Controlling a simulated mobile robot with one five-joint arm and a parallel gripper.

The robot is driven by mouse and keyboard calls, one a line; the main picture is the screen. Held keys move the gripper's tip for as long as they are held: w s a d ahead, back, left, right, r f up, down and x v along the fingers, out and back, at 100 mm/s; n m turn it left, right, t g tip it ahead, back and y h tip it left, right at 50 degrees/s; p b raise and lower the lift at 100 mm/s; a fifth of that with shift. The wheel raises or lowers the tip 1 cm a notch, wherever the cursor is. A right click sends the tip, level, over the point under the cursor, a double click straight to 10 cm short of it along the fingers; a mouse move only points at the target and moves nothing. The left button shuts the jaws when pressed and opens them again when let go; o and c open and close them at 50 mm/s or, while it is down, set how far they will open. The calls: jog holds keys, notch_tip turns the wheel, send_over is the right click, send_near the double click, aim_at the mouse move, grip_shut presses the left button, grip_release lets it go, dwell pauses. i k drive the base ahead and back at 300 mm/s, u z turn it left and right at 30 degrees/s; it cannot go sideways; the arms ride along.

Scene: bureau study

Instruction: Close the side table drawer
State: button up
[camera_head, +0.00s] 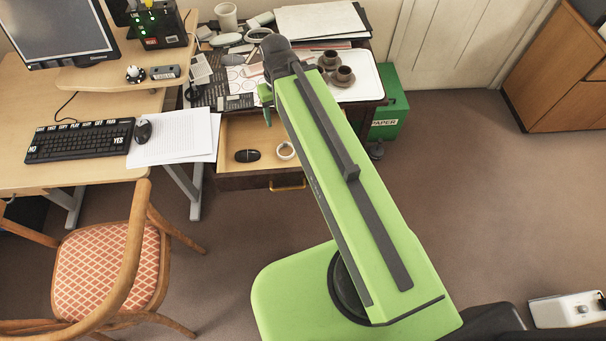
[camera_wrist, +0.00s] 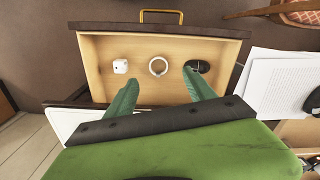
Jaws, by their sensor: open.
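The side table drawer (camera_head: 228,128) is pulled out below the cluttered side table top (camera_head: 371,88) in the head view. Its brass handle (camera_head: 288,185) is on the front face. In the wrist view the open drawer (camera_wrist: 110,82) shows from above, with its handle (camera_wrist: 161,13) at the top of the picture. My gripper (camera_wrist: 158,85) is open and empty, over the drawer's table side. In the head view my arm hides part of the drawer.
A wooden chair (camera_head: 108,267) with a patterned seat stands left of the drawer. The desk (camera_head: 95,178) with papers (camera_head: 172,135) adjoins on the left. A green paper bin (camera_head: 390,112) stands right of the table. Floor in front of the drawer is clear.

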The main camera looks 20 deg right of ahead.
aim_at(236, 134)
jog(key=u, duration=1.9)
jog(key=k, duration=0.8)
jog(key=u, duration=0.55)
jog(key=i, duration=0.5)
